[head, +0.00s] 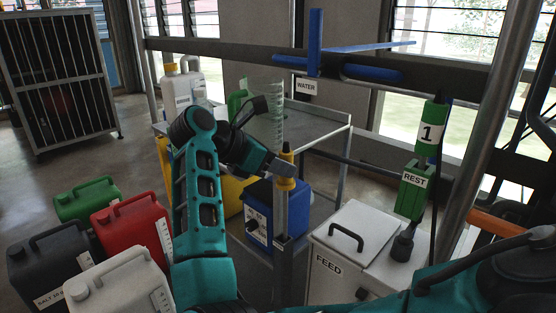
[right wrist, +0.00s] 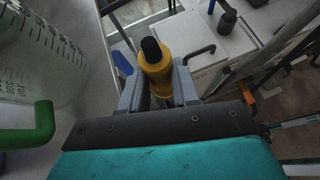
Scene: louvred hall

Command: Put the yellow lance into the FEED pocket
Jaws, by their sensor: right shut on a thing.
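The yellow lance (head: 287,170), with a black top, is upright near the middle of the head view. My right gripper (head: 283,177) is shut around its yellow head; in the right wrist view the lance (right wrist: 157,68) sits between the grey fingers. Below the head is a grey upright post or tube; I cannot tell where the lance's lower end is. The FEED label (head: 328,265) is on a white lidded box (head: 355,235), right of the lance and apart from it. The pocket's opening is not clearly visible. My left gripper is out of view.
A blue container (head: 258,215) stands close behind the lance. A clear graduated jug (head: 265,115) with a green handle is near the gripper. A green REST holder (head: 413,190) hangs at right. Red (head: 130,225), green, black and white canisters stand at left.

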